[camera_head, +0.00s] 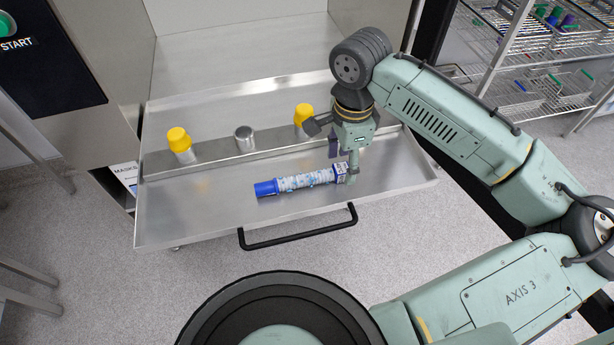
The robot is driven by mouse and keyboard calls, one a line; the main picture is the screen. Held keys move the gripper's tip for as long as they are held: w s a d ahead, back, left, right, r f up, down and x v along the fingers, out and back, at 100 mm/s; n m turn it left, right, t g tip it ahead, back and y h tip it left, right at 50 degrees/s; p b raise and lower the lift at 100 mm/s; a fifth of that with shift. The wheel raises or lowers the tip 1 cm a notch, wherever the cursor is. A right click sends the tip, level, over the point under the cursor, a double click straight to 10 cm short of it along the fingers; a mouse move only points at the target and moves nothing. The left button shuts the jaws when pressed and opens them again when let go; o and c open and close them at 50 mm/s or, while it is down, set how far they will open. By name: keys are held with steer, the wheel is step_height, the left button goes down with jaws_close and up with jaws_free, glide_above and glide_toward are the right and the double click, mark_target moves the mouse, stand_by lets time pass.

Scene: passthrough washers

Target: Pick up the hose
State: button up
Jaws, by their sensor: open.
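A tube-shaped item, white and blue patterned with a blue cap at its left end, lies on the metal tray and looks like the hose (305,180). The gripper is open; I cannot tell whether a finger touches the hose. The tray (180,225) is a shallow steel drawer with a black handle (297,236) at its front.
A raised steel bar (215,155) at the tray's back carries two yellow-capped posts (178,140) (303,114) and a bare metal post (244,138). The tray's left part is clear. A wire rack with baskets (540,85) stands at the right. A START button panel (35,60) is at the upper left.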

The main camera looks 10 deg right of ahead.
steer(key=shift+f, duration=1.2)
steer(key=shift+c, duration=0.6)
jaws_close()
steer(key=shift+r, duration=0.1)
